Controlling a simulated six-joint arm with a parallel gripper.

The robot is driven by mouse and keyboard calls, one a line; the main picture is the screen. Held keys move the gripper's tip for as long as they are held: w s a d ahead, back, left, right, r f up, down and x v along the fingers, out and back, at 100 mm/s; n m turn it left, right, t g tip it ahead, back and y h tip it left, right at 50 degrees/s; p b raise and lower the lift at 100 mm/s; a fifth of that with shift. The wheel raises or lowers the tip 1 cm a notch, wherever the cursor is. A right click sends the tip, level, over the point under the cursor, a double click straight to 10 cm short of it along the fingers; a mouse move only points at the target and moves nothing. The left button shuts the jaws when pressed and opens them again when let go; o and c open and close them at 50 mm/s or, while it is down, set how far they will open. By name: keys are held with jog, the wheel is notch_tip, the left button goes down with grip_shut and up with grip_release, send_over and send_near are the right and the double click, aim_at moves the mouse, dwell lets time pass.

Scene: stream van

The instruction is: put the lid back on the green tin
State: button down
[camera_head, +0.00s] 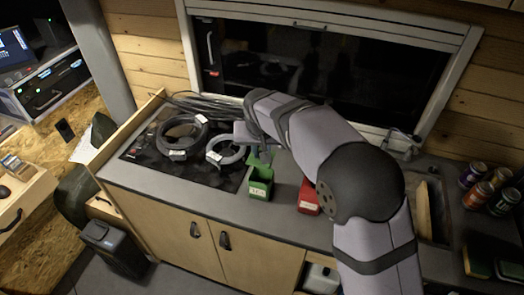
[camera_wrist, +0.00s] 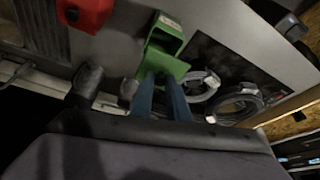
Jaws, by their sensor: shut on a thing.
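The green tin (camera_head: 260,188) stands on the grey counter, with a pale label on its front and its dark inside showing at the top. It also shows in the wrist view (camera_wrist: 158,48). My gripper (camera_head: 258,148) is just behind and above the tin. In the wrist view its two bluish fingers (camera_wrist: 163,84) are shut on the green lid (camera_wrist: 168,64), which lies beside the tin's open top in the picture. The lid's green edge (camera_head: 262,159) shows in the head view. Fingers partly hide the lid, and I cannot tell whether it touches the tin.
A red tin (camera_head: 308,197) stands to the right of the green one. Coiled cables (camera_head: 182,135) lie on a dark mat to the left. A window is behind the counter. Several drink cans (camera_head: 477,193) and a sink are at the right. The counter's front strip is clear.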

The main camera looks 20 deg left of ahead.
aim_at(261, 167)
jog(key=shift+f, duration=0.1)
jog(key=shift+f+b, duration=2.35)
jog(key=shift+f, duration=0.75)
jog(key=shift+f+b, duration=0.4)
jog(key=shift+f, duration=0.1)
dwell(0.7)
jog(key=c, duration=1.2)
grip_release()
jog(key=shift+o, duration=0.2)
jog(key=shift+r, duration=0.1)
jog(key=shift+r+p, duration=2.65)
jog(key=shift+r, duration=0.8)
